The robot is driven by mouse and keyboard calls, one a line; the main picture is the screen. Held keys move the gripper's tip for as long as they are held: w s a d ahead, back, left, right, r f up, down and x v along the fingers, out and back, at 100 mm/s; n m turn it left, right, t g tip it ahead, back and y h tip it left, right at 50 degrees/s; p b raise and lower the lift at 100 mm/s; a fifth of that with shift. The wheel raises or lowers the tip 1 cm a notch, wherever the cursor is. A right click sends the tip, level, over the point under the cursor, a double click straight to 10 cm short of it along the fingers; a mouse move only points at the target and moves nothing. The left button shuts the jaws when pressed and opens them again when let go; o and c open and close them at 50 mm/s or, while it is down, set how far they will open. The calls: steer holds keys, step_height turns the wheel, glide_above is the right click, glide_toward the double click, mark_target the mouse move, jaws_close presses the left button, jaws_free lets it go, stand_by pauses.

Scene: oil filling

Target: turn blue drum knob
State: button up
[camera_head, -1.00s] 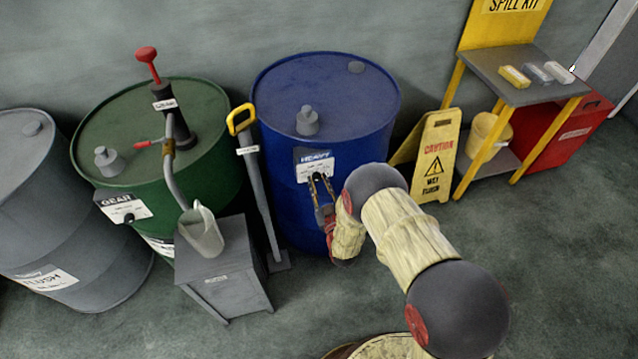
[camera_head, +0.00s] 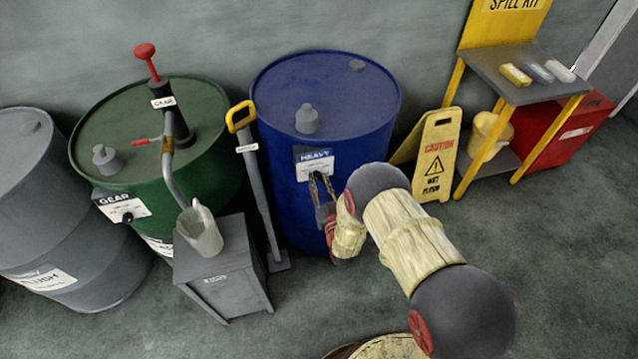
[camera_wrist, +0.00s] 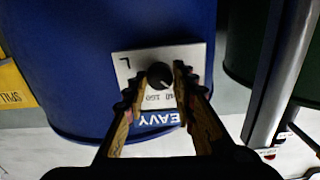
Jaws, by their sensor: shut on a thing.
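The blue drum (camera_head: 330,100) stands against the back wall with a white label reading HEAVY (camera_head: 315,166). A small black knob (camera_wrist: 160,75) with a white mark sits on the label, seen upside down in the wrist view. My gripper (camera_wrist: 155,85) has its fingertips on either side of the knob and is shut on it. In the head view my gripper (camera_head: 320,178) reaches the drum's front at the lower part of the label; the fingers partly hide the knob there.
A green drum (camera_head: 150,130) with a red-topped pump and a grey drum (camera_head: 45,220) stand to the left. A yellow-handled tool (camera_head: 250,160) stands beside the blue drum. A grey stand (camera_head: 225,270) holds a jug (camera_head: 200,230). A caution sign (camera_head: 436,150) stands right.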

steer(key=shift+m+b, duration=0.65)
steer(key=shift+m, duration=1.65)
steer(key=o, duration=1.2)
steer(key=shift+c, duration=0.2)
steer(key=v, duration=1.2)
